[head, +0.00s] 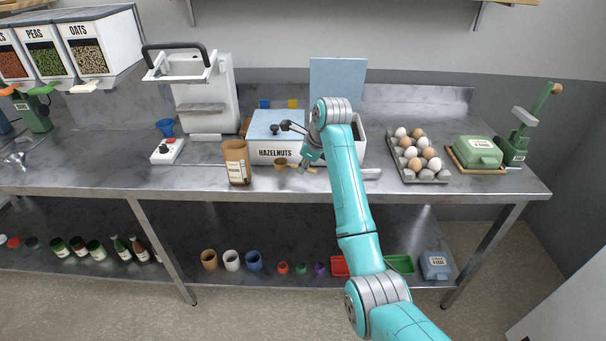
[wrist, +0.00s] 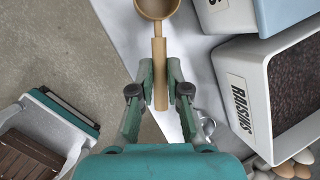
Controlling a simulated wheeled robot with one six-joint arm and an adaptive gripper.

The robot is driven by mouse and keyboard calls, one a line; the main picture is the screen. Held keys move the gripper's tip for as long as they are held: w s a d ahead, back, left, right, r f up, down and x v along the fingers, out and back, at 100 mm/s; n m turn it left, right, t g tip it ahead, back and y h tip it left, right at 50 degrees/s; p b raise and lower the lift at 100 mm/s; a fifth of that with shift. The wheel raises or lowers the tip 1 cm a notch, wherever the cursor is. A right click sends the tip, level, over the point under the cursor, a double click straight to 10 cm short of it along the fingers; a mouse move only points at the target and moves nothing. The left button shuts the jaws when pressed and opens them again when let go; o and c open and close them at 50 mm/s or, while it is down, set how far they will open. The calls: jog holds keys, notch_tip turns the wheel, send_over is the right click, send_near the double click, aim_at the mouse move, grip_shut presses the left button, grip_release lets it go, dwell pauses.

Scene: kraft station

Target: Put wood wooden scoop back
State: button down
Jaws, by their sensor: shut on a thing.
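The wooden scoop (head: 281,163) is low over the front of the counter, before the bin labelled HAZELNUTS (head: 262,151). In the wrist view its round bowl (wrist: 156,7) is at the top edge, partly cut off, and its handle (wrist: 159,58) runs down between my fingers. My gripper (wrist: 160,88) is shut on that handle; in the head view my gripper (head: 304,163) is just right of the bowl. I cannot tell whether the scoop touches the counter.
The RAISINS bin (wrist: 246,96) is open and full of dark raisins. A brown kraft container (head: 236,163) stands left of the scoop. A metal scoop (head: 371,174) lies right of my arm, near the egg tray (head: 435,176). The counter's front edge is close to my gripper.

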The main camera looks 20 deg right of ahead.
jog(key=shift+f, duration=1.7)
jog(key=c, duration=1.2)
grip_release()
jog(key=shift+o, duration=0.2)
jog(key=v, duration=1.2)
